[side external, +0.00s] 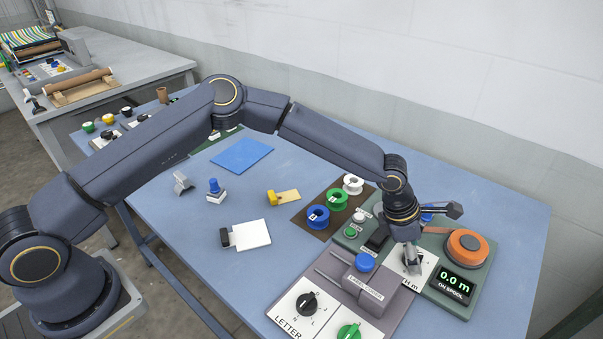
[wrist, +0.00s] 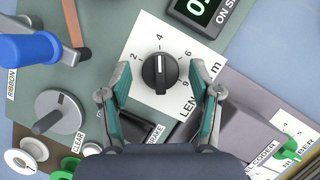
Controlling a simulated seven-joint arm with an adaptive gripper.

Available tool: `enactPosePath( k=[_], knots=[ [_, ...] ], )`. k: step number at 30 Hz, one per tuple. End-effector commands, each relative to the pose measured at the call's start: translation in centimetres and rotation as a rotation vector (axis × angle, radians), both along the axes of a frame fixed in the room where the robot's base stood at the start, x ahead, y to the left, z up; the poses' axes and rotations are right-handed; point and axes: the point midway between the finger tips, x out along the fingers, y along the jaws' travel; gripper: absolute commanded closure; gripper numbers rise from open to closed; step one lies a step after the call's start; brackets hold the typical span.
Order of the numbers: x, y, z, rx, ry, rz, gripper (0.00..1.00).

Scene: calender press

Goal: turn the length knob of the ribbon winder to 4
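The black length knob (wrist: 160,72) sits on a white dial plate (wrist: 145,40) with numbers around it, in the wrist view. Its white mark points up the picture, roughly at the 4; I cannot tell if it is exact. My gripper (wrist: 167,82) is open, one finger on each side of the knob, with a gap on both sides. In the side view my gripper (side external: 412,264) hangs over the dial plate (side external: 427,266) and hides the knob.
An orange disc (side external: 467,246) stands right of my gripper. A dark switch (side external: 377,239) and a grey block with a blue knob (side external: 365,262) lie close on the left. Blue, green and white spools (side external: 318,217) stand farther left. The blue tabletop's right end is clear.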

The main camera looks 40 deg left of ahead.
Motion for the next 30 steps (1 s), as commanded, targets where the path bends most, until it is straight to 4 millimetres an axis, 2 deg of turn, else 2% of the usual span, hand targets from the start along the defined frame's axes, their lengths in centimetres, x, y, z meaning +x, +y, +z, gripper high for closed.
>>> enactPosePath(
  k=[8,11,14,24,30],
  knots=[
    [0.0,0.0,0.1,-0.001,-0.001,0.000,0.34],
    [-0.1,0.2,0.7,-0.002,-0.001,0.000,0.34],
    [-0.3,0.7,2.2,-0.003,-0.004,0.001,0.34],
    [-1.8,3.2,8.9,0.000,-0.003,0.001,0.34],
    [-2.2,3.9,10.9,-0.001,-0.001,0.001,0.34]
  ],
)
